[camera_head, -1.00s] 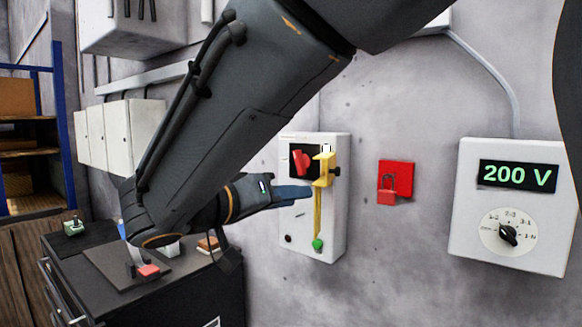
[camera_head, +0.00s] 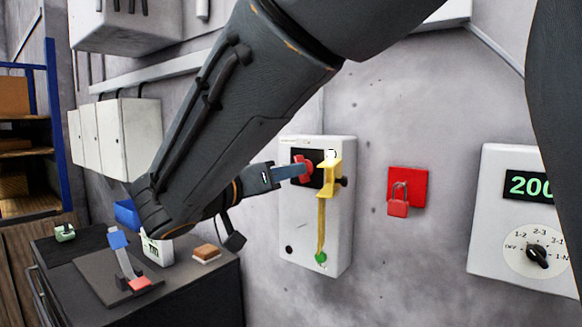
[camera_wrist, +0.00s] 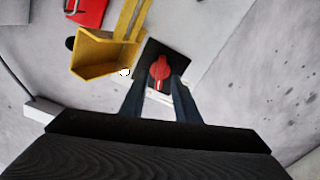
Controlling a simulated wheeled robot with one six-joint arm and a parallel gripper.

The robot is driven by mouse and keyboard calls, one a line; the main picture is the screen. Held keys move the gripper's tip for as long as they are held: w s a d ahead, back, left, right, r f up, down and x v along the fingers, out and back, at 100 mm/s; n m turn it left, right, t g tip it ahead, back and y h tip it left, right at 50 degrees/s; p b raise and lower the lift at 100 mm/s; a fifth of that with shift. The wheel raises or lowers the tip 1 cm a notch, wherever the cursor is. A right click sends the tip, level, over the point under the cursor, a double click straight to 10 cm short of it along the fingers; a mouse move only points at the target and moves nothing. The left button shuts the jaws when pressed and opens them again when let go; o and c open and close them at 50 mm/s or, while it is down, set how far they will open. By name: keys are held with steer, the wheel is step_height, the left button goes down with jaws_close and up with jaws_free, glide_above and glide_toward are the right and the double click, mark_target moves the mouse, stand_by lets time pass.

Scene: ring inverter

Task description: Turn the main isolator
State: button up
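The main isolator is a red knob (camera_head: 302,167) on a black square plate on the white wall box (camera_head: 295,225). In the wrist view the red knob (camera_wrist: 160,72) points along the gap between my fingers. My gripper (camera_wrist: 160,80) is open, with one dark finger on each side of the knob. I cannot tell whether the fingers touch it. In the head view my gripper (camera_head: 297,171) reaches the knob from the left. A yellow bracket (camera_head: 325,180) with a long strip and green end sits just right of the knob.
A red plate with a padlock (camera_head: 398,206) hangs to the right of the box. A meter box with a selector dial (camera_head: 538,257) is farther right. A dark bench (camera_head: 190,300) with tools and small items stands at lower left.

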steer(key=shift+p+x, duration=0.35)
steer(key=shift+x, duration=1.05)
jaws_close()
steer(key=shift+n+b, duration=0.75)
steer(key=shift+n, duration=6.25)
